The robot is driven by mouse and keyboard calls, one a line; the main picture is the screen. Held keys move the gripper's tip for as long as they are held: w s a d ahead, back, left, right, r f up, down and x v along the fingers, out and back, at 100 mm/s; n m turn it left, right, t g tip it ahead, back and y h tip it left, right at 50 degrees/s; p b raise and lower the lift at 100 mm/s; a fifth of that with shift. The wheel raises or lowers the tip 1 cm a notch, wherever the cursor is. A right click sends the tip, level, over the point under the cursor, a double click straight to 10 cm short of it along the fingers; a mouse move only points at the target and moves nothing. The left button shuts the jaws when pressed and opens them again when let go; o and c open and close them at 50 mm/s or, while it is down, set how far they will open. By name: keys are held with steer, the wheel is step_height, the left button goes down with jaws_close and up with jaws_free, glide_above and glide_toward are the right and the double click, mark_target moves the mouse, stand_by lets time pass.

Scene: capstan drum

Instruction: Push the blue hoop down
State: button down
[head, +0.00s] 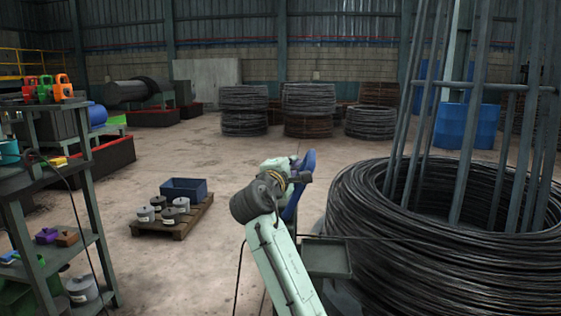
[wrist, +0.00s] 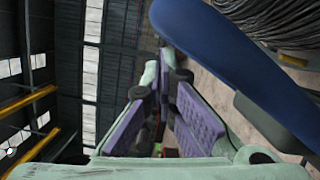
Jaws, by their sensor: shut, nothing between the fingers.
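The blue hoop (head: 293,200) shows in the head view as a narrow, upright blue band just right of my wrist, left of the wire coil. In the wrist view the blue hoop (wrist: 235,60) is a broad, smooth curved band crossing the upper right, close to the camera. My gripper (wrist: 164,82) has mint fingers with purple pads that converge at the tips, shut and empty. In the head view my gripper (head: 280,166) is partly hidden by my own wrist.
A large black wire coil (head: 430,245) with tall grey bars (head: 470,120) stands close on the right. A grey tray (head: 327,258) is beside my arm. A pallet (head: 172,222) with weights and a blue box is at left, beyond a shelf (head: 88,150). The floor between is open.

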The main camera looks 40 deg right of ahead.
steer(key=shift+s+d, duration=0.15)
steer(key=shift+s, duration=0.05)
steer(key=shift+s+d, duration=0.1)
steer(key=shift+s+d+m, duration=0.15)
steer(key=shift+s+m, duration=0.1)
steer(key=shift+m, duration=0.05)
steer(key=shift+s+d+f, duration=0.1)
steer(key=shift+d, duration=0.05)
steer(key=s+d+f+m+y, duration=0.2)
steer(key=s+d+f+m, duration=0.1)
steer(key=f+m, duration=0.4)
steer(key=s+d+f+m+t+y, duration=0.1)
steer(key=s+d+f+m, duration=0.3)
steer(key=f+m, duration=0.4)
steer(key=shift+s+f+y, duration=0.65)
steer(key=shift+s+y, duration=0.15)
steer(key=shift+s, duration=0.05)
steer(key=shift+f, duration=0.1)
stand_by(0.4)
